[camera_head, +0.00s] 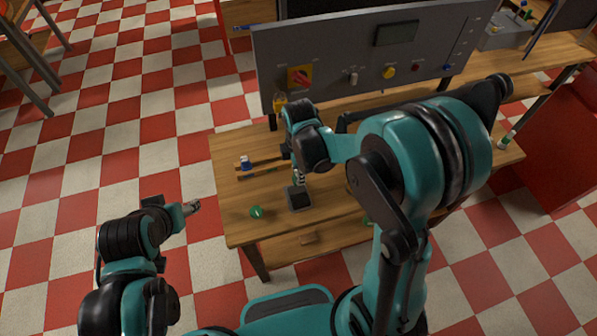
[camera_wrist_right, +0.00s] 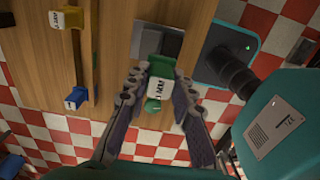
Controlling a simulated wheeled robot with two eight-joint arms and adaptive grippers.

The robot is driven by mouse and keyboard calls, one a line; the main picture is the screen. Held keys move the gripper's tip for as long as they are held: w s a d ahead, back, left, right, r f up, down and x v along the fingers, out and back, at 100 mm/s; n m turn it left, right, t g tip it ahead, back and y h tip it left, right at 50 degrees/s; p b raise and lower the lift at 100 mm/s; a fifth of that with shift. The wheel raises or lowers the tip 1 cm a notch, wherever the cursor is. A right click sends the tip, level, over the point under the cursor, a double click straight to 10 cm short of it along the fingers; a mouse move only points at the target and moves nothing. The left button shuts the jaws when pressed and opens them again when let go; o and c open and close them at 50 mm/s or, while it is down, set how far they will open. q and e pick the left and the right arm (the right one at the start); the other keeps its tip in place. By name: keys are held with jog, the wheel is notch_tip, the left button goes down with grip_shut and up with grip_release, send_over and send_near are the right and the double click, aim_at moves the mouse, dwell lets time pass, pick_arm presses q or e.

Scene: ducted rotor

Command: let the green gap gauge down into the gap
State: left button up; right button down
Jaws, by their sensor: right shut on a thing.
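The green gap gauge (camera_wrist_right: 158,82), a green piece with a white lettered label, is between the fingers of my right gripper (camera_wrist_right: 157,97), which is shut on it. In the head view my right gripper (camera_head: 298,178) hangs just above a dark square block (camera_head: 299,201) on the table; the gauge is mostly hidden there. The block also shows beyond the gauge in the wrist view (camera_wrist_right: 152,30). I cannot tell if they touch, and I cannot make out the gap. My left gripper (camera_head: 191,208) is off the table's left side; its fingers are too small to judge.
A green round piece (camera_head: 256,212) lies near the wooden table's (camera_head: 232,190) left edge. A blue labelled piece (camera_head: 246,162) and a yellow one (camera_wrist_right: 66,18) stand on a wooden rack. A grey control panel (camera_head: 345,62) rises behind.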

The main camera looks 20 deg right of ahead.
jog(key=shift+w+f, duration=0.1)
jog(key=shift+f, duration=0.05)
jog(key=shift+f+b, duration=0.95)
jog(key=shift+b, duration=0.1)
notch_tip(320, 180, down, 4)
jog(key=b, duration=0.4)
jog(key=shift+f, duration=0.1)
dwell(0.3)
jog(key=shift+f+b, duration=1.4)
dwell(0.8)
dwell(0.5)
jog(key=c, duration=1.2)
grip_release()
